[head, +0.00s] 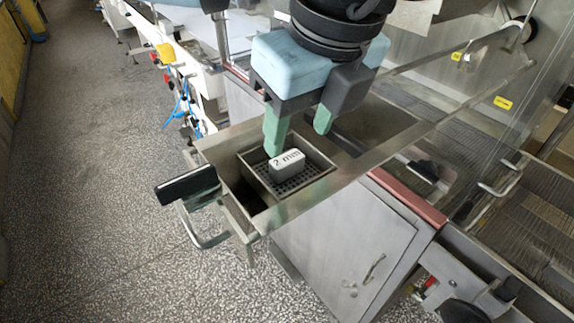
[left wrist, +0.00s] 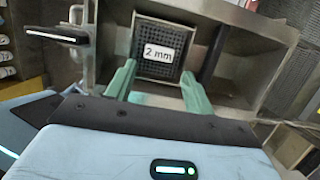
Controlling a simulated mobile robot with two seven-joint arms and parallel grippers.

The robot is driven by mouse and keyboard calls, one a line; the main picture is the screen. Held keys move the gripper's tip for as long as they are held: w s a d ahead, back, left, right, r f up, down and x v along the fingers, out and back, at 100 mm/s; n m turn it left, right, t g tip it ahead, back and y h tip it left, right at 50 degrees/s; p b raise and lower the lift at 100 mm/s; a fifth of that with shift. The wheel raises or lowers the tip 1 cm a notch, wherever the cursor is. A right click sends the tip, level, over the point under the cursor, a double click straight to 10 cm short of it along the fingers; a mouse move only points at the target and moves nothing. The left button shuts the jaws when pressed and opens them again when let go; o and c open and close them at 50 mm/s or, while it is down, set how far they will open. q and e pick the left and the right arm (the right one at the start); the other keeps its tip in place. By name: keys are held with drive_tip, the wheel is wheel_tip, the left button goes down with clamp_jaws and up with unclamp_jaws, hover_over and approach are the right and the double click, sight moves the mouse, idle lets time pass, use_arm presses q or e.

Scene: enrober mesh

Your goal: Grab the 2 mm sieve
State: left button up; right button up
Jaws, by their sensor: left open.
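The 2 mm sieve (head: 310,178) is a square metal tray with a perforated dark floor, set in the steel trough (head: 225,150). A grey block labelled "2 mm" (head: 287,164) stands up from its middle. My left gripper (head: 298,135) is open, its green fingers pointing down above the sieve's far side. In the left wrist view the sieve (left wrist: 143,71) lies ahead of the open fingers (left wrist: 158,80), its label between and beyond them. I cannot tell whether a finger touches the sieve. My right gripper is not in view.
A black handle (head: 187,184) on a metal bracket sticks out at the trough's left end. A steel cabinet (head: 345,240) with a red edge strip (head: 408,197) stands below. A clear panel and metal rails are at the right. Speckled floor (head: 85,200) is free at left.

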sight(288, 158)
use_arm(q)
drive_tip(key=shift+a+x, duration=0.2)
drive_tip(key=shift+x, duration=2.85)
drive_tip(key=shift+r, duration=0.1)
drive_tip(key=c, duration=0.8)
wheel_tip(288, 158, up, 10)
